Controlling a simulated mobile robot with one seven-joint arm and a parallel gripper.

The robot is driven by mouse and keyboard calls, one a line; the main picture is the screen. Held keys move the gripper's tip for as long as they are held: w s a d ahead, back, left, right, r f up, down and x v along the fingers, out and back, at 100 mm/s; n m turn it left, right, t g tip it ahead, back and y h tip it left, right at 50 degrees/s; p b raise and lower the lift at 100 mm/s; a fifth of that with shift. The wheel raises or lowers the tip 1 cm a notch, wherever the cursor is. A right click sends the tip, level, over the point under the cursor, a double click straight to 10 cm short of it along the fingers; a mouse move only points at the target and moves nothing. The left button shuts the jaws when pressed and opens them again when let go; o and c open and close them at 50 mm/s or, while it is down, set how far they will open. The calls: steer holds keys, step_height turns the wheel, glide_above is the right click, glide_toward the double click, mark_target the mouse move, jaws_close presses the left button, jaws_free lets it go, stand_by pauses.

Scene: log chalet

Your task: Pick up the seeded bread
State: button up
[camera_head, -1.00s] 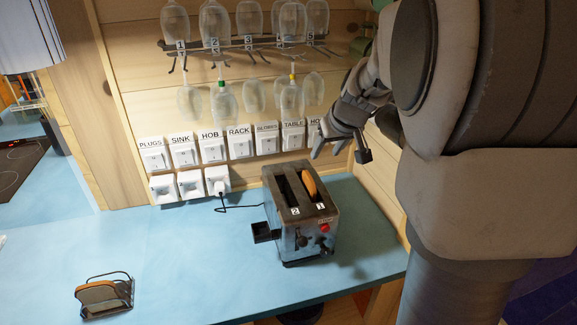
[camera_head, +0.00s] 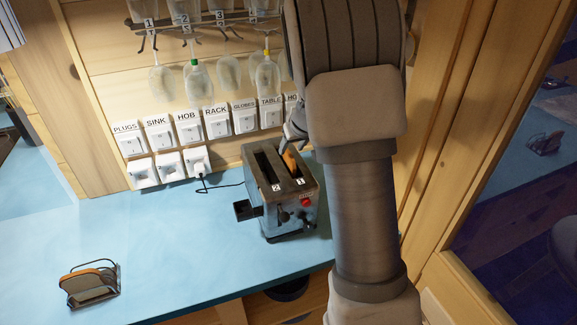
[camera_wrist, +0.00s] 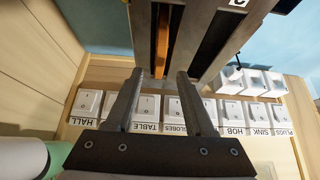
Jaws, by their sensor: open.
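A slice of bread (camera_head: 290,160) stands upright in slot 1 of the metal toaster (camera_head: 283,222), its brown top edge showing. In the wrist view the same slice (camera_wrist: 162,42) is a narrow orange-brown strip in the dark slot. Another brown slice (camera_head: 84,285) stands in the wire rack at the left. Seeds are too small to make out on either. My gripper (camera_wrist: 160,77) is open and empty, its fingertips apart on either side of the line of the toaster slice. In the head view my arm hides most of it, by the toaster's back end.
Labelled wall switches (camera_head: 188,128) and sockets are close behind the toaster. Glasses (camera_head: 200,80) hang above on a rack. A cable runs from the toaster to a socket. The blue counter (camera_head: 170,245) is clear between toaster and wire rack (camera_head: 118,290).

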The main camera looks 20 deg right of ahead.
mark_target(289, 152)
steer(key=shift+x, duration=1.95)
steer(key=shift+w+r, duration=0.1)
steer(key=shift+w, duration=0.05)
jaws_close()
